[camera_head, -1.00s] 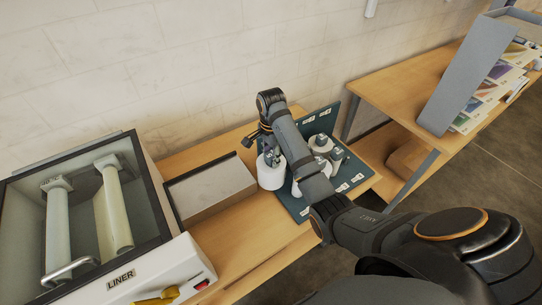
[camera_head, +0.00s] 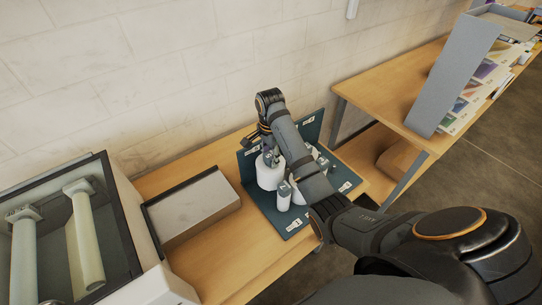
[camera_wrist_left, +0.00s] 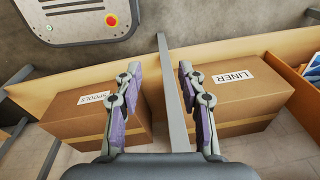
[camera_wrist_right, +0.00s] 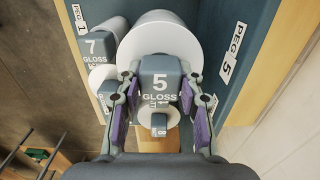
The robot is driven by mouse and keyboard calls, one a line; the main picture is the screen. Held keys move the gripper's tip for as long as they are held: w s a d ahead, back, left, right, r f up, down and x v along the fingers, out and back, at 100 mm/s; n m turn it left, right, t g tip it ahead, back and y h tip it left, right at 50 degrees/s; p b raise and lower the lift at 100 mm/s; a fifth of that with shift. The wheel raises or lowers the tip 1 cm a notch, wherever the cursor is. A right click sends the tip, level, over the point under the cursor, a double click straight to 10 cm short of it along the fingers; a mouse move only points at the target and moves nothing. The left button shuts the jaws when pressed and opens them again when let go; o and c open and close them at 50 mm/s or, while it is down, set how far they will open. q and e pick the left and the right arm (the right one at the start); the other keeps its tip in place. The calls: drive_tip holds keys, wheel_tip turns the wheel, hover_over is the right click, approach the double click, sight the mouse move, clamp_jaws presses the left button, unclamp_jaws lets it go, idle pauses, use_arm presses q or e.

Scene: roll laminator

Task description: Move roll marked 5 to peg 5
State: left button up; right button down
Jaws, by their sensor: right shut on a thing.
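My right gripper (camera_wrist_right: 160,88) is shut on the grey, "5 GLOSS" marked core end of the white roll marked 5 (camera_wrist_right: 160,35). In the head view the roll (camera_head: 268,176) hangs upright under my right gripper (camera_head: 267,145), at the left part of the teal peg board (camera_head: 262,205). I cannot tell whether it touches the board. The peg 5 label (camera_wrist_right: 228,68) is on the board wall right of the roll in the right wrist view. Peg 5 itself is hidden. My left gripper (camera_wrist_left: 158,75) is open and empty.
The roll marked 7 (camera_wrist_right: 112,30) and other white rolls stand close left of roll 5, by the peg 1 label (camera_wrist_right: 80,18). My right arm covers part of the board. A grey tray box (camera_head: 195,205) and the laminator (camera_head: 125,200) are to the left.

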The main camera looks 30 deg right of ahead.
sight(268, 167)
drive_tip(key=shift+a+f, duration=0.55)
drive_tip(key=shift+a, duration=0.15)
drive_tip(key=f, duration=0.3)
drive_tip(key=shift+d+f, duration=0.3)
drive_tip(key=shift+d, duration=0.1)
drive_tip(key=shift+f, duration=0.2)
drive_tip(key=shift+a+f, duration=0.1)
drive_tip(key=shift+f, duration=0.05)
use_arm(q)
drive_tip(key=shift+a, duration=0.95)
use_arm(e)
drive_tip(key=shift+f, duration=0.5)
drive_tip(key=c, duration=0.8)
unclamp_jaws()
use_arm(q)
drive_tip(key=shift+a, duration=0.1)
